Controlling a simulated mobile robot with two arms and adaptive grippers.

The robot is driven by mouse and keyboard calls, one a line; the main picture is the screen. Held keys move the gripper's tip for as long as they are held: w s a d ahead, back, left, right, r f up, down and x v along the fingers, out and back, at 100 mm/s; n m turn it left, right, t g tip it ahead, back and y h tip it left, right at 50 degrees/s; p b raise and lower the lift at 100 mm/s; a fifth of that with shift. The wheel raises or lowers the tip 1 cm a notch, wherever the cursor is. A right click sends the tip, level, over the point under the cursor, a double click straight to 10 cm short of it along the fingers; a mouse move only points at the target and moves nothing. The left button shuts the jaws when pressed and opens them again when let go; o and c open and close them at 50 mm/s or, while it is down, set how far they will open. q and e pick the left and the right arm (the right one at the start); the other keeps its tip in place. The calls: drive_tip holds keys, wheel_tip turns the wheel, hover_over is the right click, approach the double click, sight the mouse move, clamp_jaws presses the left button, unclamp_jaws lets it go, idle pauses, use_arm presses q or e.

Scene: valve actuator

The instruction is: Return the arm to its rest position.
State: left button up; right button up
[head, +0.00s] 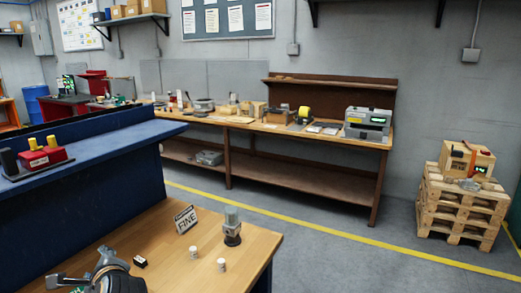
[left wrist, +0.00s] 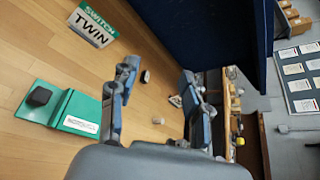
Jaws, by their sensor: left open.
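My left gripper (head: 80,267) is at the lower left of the head view, above the front part of the wooden bench (head: 170,225). In the left wrist view my left gripper (left wrist: 158,70) has its two fingers spread apart, with nothing between them. It is open and appears clear of the bench objects. A green box with a black knob (left wrist: 40,96) lies to the left of the fingers in that view, near a sign reading SWITCH TWIN (left wrist: 93,25). My right gripper does not show in either view.
A raised blue ledge (head: 100,148) behind holds a red unit with yellow knobs (head: 42,157). Open floor lies right.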

use_arm(q)
drive_tip(key=s+d+f+n+g+h, duration=0.1)
drive_tip(key=s+d+f+n+h, duration=0.25)
drive_tip(key=s+f, duration=0.4)
drive_tip(key=s+d+f+n+g+h, duration=0.15)
drive_tip(key=s+d+f+n, duration=0.3)
drive_tip(key=f, duration=0.55)
drive_tip(key=s+d+f+n+g+h, duration=0.2)
drive_tip(key=s+d+f+n+h, duration=0.15)
drive_tip(key=s, duration=0.45)
drive_tip(key=s+d+f+n+g+h, duration=0.2)
drive_tip(key=s+d+f+n, duration=0.25)
drive_tip(key=s, duration=0.35)
wheel_tip(320, 180, down, 27)
drive_tip(key=s+b, duration=0.1)
drive_tip(key=b, duration=0.2)
drive_tip(key=s+a+f+g+b, duration=0.1)
drive_tip(key=s+a+f, duration=0.1)
drive_tip(key=s+f, duration=0.6)
drive_tip(key=s+a+f+g+b, duration=0.1)
drive_tip(key=s+f, duration=0.7)
drive_tip(key=f, duration=0.3)
drive_tip(key=shift+s+a+f+y, duration=0.15)
drive_tip(key=shift+s+a+y, duration=0.2)
drive_tip(key=shift+s+a, duration=0.05)
